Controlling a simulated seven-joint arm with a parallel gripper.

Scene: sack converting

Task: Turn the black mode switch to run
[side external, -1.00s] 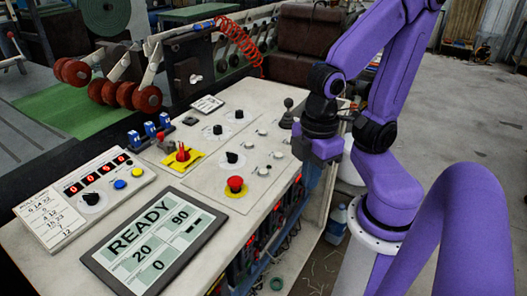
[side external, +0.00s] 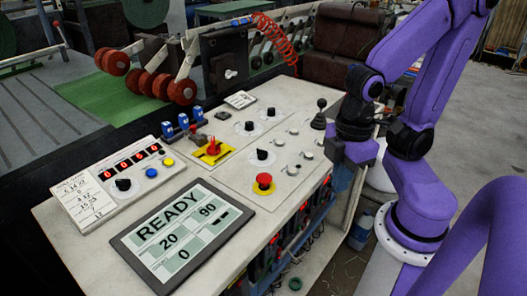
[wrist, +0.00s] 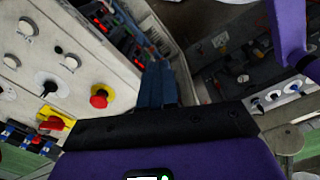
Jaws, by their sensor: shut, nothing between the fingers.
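Several black knobs stand on the white console, and I cannot read labels that tell which one is the mode switch. In the side view, black knobs on white discs show at the back (side external: 273,111), behind the middle (side external: 249,126) and near the red button (side external: 262,155). Another black knob (side external: 123,184) is on the raised box at left. In the wrist view one black knob (wrist: 49,88) shows left of the red button. My gripper (side external: 343,180) hangs beyond the console's right edge, apart from all knobs. Its blue fingers (wrist: 158,85) are together and empty.
A red mushroom button (side external: 264,182) and a red switch on a yellow plate (side external: 213,149) rise from the panel. A black joystick (side external: 320,115) stands near the gripper. A screen reading READY (side external: 182,235) lies at the front. Space above the panel is clear.

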